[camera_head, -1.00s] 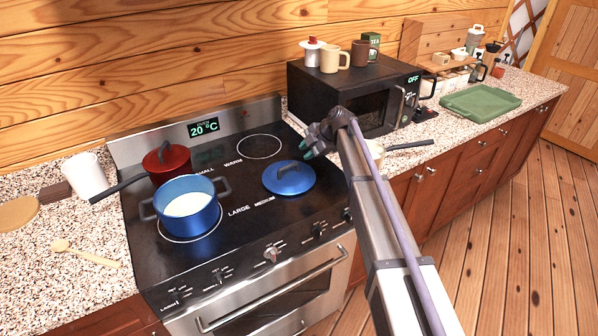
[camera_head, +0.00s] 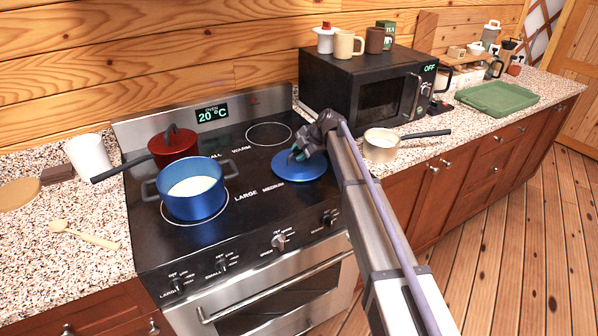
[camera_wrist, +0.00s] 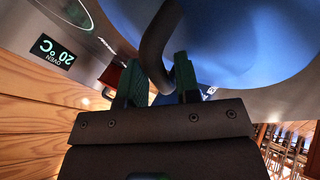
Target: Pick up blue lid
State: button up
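The blue lid (camera_head: 309,172) lies flat on the black stovetop, right of the blue pot. My gripper (camera_head: 297,154) reaches down over the lid from the right and hides most of its dark handle in the head view. In the wrist view the curved dark handle (camera_wrist: 153,45) runs between the two green-padded fingers of my gripper (camera_wrist: 160,80). The blue lid (camera_wrist: 235,40) fills the upper right there. I cannot tell whether the fingers press on the handle or stand slightly apart from it.
The blue pot (camera_head: 192,203) with white contents and a red lidded pan (camera_head: 174,145) stand left on the stove (camera_head: 262,215). A small light pan (camera_head: 381,153) is right of my arm. The black microwave (camera_head: 345,98), carrying mugs, stands behind.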

jog(key=shift+a+f, duration=0.1)
jog(key=shift+f, duration=0.05)
jog(key=shift+c, duration=0.3)
grip_shut()
notch_tip(320, 180, up, 10)
jog(key=p, duration=1)
jog(key=shift+r+p, duration=0.2)
jog(key=shift+p, duration=0.2)
